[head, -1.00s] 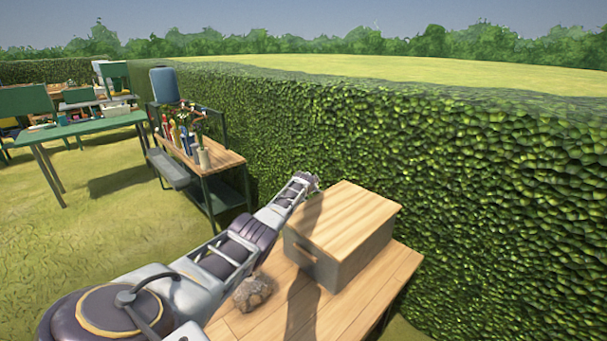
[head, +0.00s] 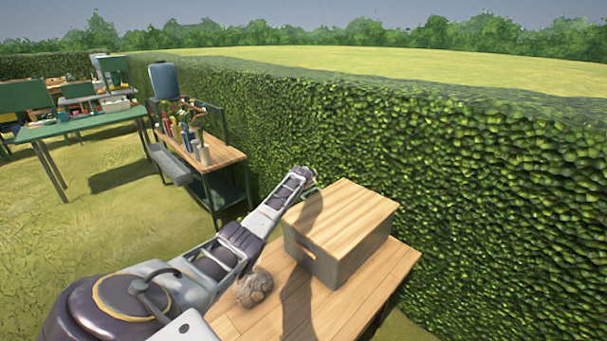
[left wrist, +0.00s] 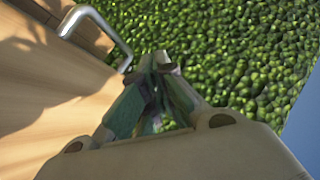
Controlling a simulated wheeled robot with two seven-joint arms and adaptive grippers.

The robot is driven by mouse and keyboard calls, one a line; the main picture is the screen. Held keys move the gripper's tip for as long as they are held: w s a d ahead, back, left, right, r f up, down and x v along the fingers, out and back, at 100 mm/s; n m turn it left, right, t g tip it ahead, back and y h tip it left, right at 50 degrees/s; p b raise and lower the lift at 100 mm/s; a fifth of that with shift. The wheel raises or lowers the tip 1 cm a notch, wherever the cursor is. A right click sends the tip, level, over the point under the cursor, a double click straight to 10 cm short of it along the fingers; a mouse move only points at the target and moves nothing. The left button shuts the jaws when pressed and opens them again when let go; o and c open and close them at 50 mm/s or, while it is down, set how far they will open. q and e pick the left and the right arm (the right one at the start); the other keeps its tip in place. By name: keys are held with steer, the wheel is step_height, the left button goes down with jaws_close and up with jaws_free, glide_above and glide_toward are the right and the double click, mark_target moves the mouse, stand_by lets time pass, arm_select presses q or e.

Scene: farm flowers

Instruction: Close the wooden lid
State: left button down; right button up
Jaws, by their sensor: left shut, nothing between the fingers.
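The wooden lid (head: 345,215) lies flat on top of a grey box (head: 350,262), covering it. The box stands on a wooden table. My left arm reaches along the left side of the box, and my left gripper (head: 310,184) is by its far left corner, partly hidden. In the left wrist view my left gripper (left wrist: 160,62) is shut and empty, its fingertips together in front of the hedge. A wooden surface (left wrist: 45,85) fills the left of that view, with a bent metal rod (left wrist: 108,32) close to the fingertips. My right gripper is not in view.
A round brown stone-like thing (head: 254,288) lies on the wooden table (head: 345,310) beside my left arm. A dense hedge (head: 480,190) runs close behind and to the right. A shelf bench (head: 225,158) with pots and tools stands farther back left.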

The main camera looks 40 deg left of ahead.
arm_select(q)
steer(key=s+r+p, duration=0.1)
steer(key=s+r, duration=0.3)
steer(key=s, duration=0.1)
steer(key=shift+d+r, duration=0.35)
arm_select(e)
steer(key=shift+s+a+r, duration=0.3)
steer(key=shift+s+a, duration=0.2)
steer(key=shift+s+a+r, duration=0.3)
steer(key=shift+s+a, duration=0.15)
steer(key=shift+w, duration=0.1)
